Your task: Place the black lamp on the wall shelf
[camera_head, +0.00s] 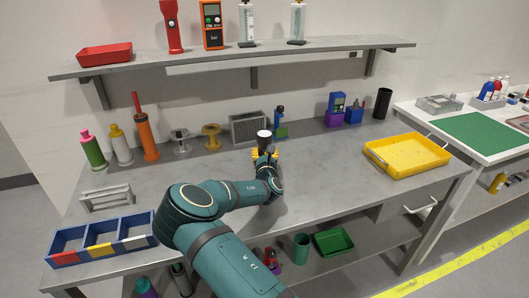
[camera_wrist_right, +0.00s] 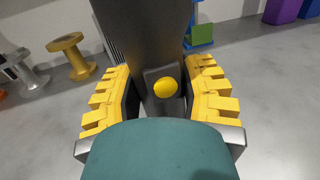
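The black lamp (camera_head: 264,137) stands upright over the middle of the workbench, its pale round top facing up. My right gripper (camera_head: 265,154) is at the lamp, with a yellow finger on each side of its body. In the right wrist view, the dark lamp body (camera_wrist_right: 140,35) with a yellow button rises between the fingers of the right gripper (camera_wrist_right: 162,95). Whether the finger pads press on it is unclear. The lamp's base is hidden by the gripper. The wall shelf (camera_head: 340,50) runs above the bench. My left gripper is out of view.
On the shelf are a red tray (camera_head: 105,53), red flashlight (camera_head: 171,25), orange meter (camera_head: 212,25) and two clear columns; its right end is free. Behind the lamp stand a grey box (camera_head: 248,127) and spools (camera_head: 212,136). A yellow tray (camera_head: 407,155) lies right.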

